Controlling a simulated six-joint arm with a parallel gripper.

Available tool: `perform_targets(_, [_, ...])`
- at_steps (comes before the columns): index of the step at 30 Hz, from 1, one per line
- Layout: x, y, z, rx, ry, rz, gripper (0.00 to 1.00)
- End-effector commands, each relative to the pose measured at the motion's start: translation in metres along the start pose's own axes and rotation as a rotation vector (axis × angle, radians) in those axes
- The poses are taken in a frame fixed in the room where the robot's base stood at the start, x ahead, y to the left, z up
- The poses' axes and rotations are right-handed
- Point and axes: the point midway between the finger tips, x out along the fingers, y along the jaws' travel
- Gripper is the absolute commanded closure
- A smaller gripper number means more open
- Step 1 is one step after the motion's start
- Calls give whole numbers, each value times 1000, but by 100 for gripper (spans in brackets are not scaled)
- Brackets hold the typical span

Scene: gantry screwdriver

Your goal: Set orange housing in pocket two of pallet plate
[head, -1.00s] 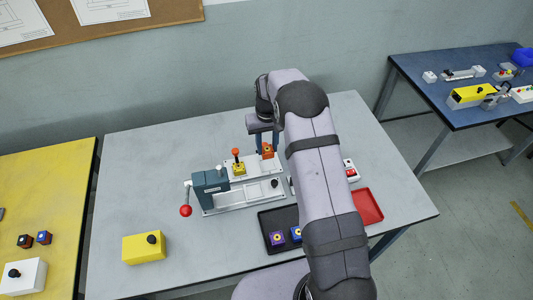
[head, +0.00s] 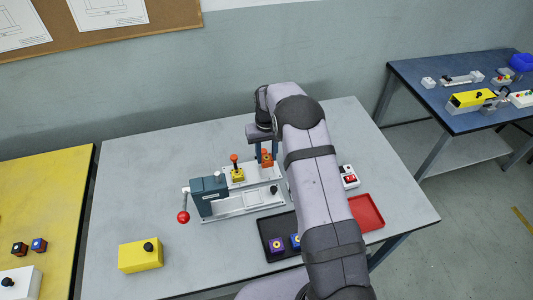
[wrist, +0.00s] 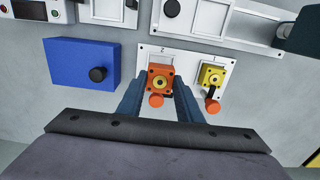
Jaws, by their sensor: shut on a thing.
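The orange housing (head: 267,163) is between the two fingers of my gripper (head: 265,158), which is shut on it. In the wrist view the orange housing (wrist: 160,76) is upright over the pocket marked 2 on the white pallet plate (wrist: 150,50), an orange knob on its near side. I cannot tell whether it rests on the pocket floor; the housing hides it. A yellow housing (head: 238,176) with an orange-tipped lever sits in the neighbouring pocket; it also shows in the wrist view (wrist: 212,75).
A grey fixture with a teal clamp block (head: 208,195) and red ball handle (head: 183,217) adjoins the plate. A black tray (head: 270,226) holds purple and blue housings. A red tray (head: 368,212) lies right. A blue box (wrist: 80,65) stands beside the plate. The table's left side is largely clear.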

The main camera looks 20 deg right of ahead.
Motion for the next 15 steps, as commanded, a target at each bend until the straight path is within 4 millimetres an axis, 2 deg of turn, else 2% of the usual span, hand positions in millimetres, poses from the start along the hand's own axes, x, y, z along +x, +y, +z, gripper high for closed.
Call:
perform_targets(6, [20, 0, 0, 0, 1, 0, 93])
perform_targets(15, [32, 0, -1, 0, 3, 0, 93])
